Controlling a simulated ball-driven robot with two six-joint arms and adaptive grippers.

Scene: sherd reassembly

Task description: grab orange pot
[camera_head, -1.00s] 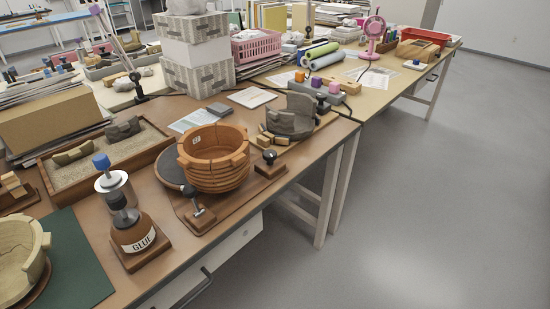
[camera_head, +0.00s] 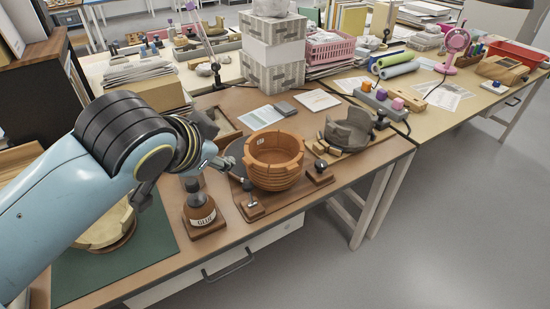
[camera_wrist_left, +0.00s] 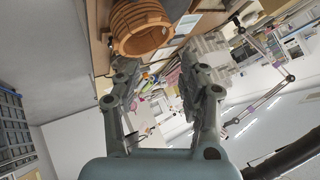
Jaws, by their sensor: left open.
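The orange pot (camera_head: 277,179) is a ribbed, open bowl with a gap in its rim. It stands on a wooden base board (camera_head: 247,208) near the table's front edge. My left gripper (camera_head: 218,160) is to the left of the pot, above the glue bottle, and partly hidden by my own arm. In the left wrist view the pot (camera_wrist_left: 122,32) shows at the top, beyond the fingertips. The two fingers (camera_wrist_left: 160,65) are spread apart with nothing between them. My right gripper is in neither view.
A glue bottle (camera_head: 202,216) on a wooden block stands just left of the pot. A grey broken vessel (camera_head: 347,133) stands to the right. A pale bowl (camera_head: 106,232) on a green mat (camera_head: 155,245) is partly behind my arm. Small black-knobbed clamps (camera_head: 320,172) flank the pot.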

